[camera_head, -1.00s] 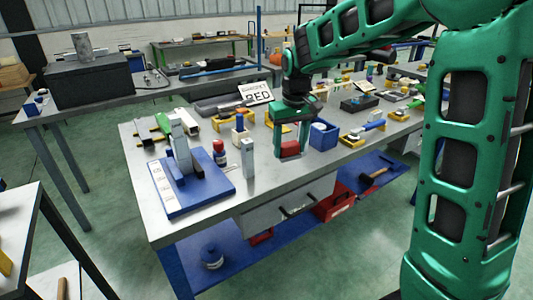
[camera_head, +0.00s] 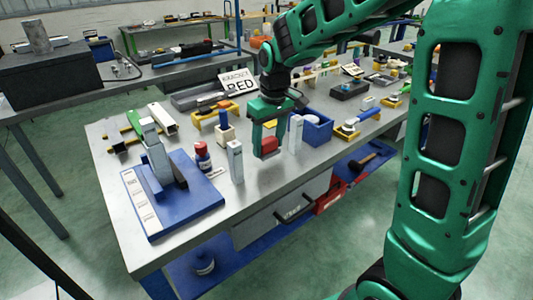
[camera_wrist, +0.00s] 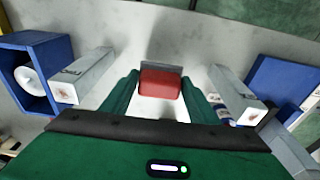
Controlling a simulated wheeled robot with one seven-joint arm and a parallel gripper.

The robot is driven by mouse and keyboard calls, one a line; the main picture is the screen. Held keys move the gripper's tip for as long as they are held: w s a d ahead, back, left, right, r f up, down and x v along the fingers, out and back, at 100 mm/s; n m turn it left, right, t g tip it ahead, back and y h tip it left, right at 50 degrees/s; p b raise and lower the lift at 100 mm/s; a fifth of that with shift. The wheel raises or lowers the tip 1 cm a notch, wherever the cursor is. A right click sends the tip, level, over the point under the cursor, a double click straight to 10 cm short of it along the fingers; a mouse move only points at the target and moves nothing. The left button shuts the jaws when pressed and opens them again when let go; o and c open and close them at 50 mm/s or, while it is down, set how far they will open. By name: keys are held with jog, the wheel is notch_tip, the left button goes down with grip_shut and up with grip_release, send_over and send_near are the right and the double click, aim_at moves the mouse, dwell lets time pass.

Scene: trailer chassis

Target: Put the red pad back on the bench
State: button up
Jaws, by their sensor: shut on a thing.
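The red pad (camera_head: 268,145) is a small red block held low between the fingers of my gripper (camera_head: 267,152), above the front part of the grey bench (camera_head: 220,199). In the wrist view the red pad (camera_wrist: 160,83) sits between the two green fingers (camera_wrist: 160,100), with a grey strip along its far edge. I cannot tell whether its underside touches the bench. My gripper is between two upright white blocks, the left one (camera_head: 235,161) and the right one (camera_head: 295,133). The bench surface directly under the pad is partly hidden.
A blue bin (camera_head: 317,128) stands close on the right. Bare bench shows along the front edge.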

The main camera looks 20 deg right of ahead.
aim_at(268, 153)
jog(key=shift+f, duration=1.85)
jog(key=o, duration=1)
jog(key=shift+f, duration=0.1)
notch_tip(268, 153, up, 12)
jog(key=s, duration=0.2)
jog(key=s+d+f+m, duration=0.2)
jog(key=s+d+m, duration=0.2)
jog(key=s+d, duration=0.75)
jog(key=s+d+f+m, duration=0.1)
jog(key=s+d+m, duration=0.1)
jog(key=s, duration=0.4)
jog(key=s+d+f+m+g, duration=0.1)
jog(key=s+f+m, duration=0.1)
jog(key=s, duration=0.3)
jog(key=s+d+f+m, duration=0.2)
jog(key=s, duration=0.4)
jog(key=shift+s+d, duration=0.3)
jog(key=shift+s, duration=0.05)
